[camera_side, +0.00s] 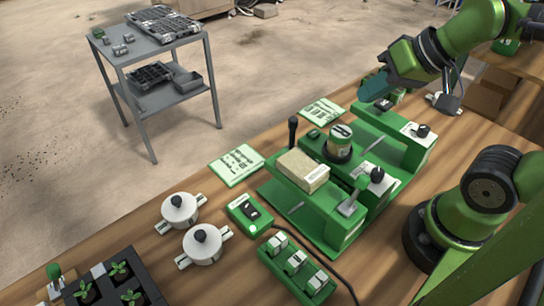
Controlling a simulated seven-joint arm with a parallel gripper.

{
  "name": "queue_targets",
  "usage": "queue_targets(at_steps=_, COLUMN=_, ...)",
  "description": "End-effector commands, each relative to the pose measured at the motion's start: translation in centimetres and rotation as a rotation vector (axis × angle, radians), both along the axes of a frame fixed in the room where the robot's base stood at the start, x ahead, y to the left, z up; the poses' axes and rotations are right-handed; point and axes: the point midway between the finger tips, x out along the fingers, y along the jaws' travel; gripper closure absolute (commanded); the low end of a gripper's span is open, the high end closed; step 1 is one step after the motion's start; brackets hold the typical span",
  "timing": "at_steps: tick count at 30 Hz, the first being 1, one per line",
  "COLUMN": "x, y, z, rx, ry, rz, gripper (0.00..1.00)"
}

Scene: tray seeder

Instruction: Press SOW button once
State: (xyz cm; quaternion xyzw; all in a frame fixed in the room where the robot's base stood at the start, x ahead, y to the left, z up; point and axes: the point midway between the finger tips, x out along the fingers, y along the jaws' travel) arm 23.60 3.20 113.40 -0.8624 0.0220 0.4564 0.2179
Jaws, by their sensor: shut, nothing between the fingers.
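The green tray seeder (320,243) stands on the wooden bench, with a beige block (303,170) and a labelled round jar (341,139) on it. I cannot read which control is SOW. A black knob (377,175) and a green knob (361,182) sit on the seeder's right side, and another black knob (424,130) sits on a white plate behind. A small green box (247,215) with dark switches lies left of the seeder. My gripper (368,90), with teal fingers, is shut and empty above the seeder's back end. Its fingers partly overlap a small green part there.
Two white lidded pots (203,246), a green rack of small white-topped blocks (297,261) and a black seedling tray (100,290) stand at the front left. Printed cards (236,165) lie along the bench's far edge. A grey metal cart (165,50) stands beyond.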

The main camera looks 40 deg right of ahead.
Motion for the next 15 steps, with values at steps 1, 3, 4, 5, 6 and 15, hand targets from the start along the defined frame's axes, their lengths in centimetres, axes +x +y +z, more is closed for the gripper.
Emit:
queue_targets(at_steps=1, x=0.1, y=-0.2, z=-0.3, rx=0.0, ry=0.015, rz=-0.009, gripper=1.0)
queue_targets(at_steps=3, x=0.5, y=-0.7, z=-1.0, rx=0.003, ry=0.044, rz=-0.028, gripper=1.0)
queue_targets(at_steps=4, x=0.7, y=-0.9, z=-1.2, rx=0.01, ry=0.061, rz=-0.041, gripper=1.0)
queue_targets(at_steps=5, x=1.0, y=-1.0, z=-1.4, rx=0.022, ry=0.08, rz=-0.057, gripper=1.0)
queue_targets(at_steps=6, x=1.4, y=-1.2, z=-1.9, rx=0.053, ry=0.114, rz=-0.092, gripper=1.0)
queue_targets(at_steps=15, x=5.4, y=-1.4, z=-4.4, rx=0.646, ry=0.532, rz=-0.815, gripper=1.0)
